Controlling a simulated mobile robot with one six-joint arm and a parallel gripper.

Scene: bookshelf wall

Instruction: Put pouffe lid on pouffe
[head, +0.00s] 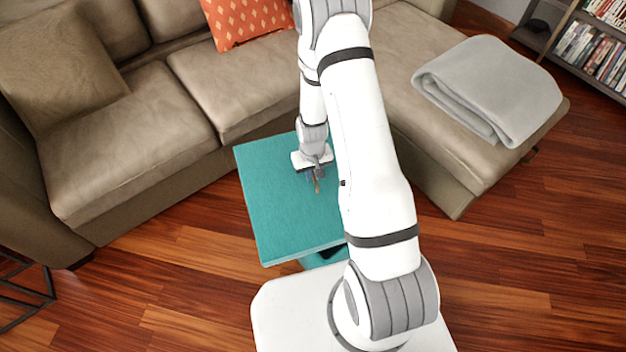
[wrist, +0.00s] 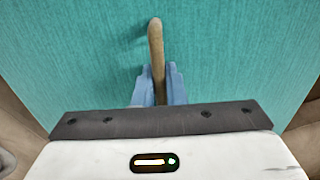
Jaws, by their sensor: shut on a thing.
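The pouffe lid (head: 285,210) is a teal square panel in front of the sofa; its teal top fills much of the wrist view (wrist: 230,60). A brown handle (wrist: 157,50) rises from the lid. My gripper (head: 316,178) is above the lid and shut on this handle, with its blue fingers (wrist: 157,88) on either side of it. The pouffe (head: 322,258) shows as a small teal part under the lid's front edge, beside a dark gap. The lid looks offset from it and tilted; my arm hides the lid's right side and most of the pouffe.
A brown sofa (head: 130,140) stands behind and left, and its chaise (head: 430,110) lies to the right with a folded grey blanket (head: 490,85). A dark metal frame (head: 22,290) is at the lower left. The wooden floor (head: 540,220) is clear at the right.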

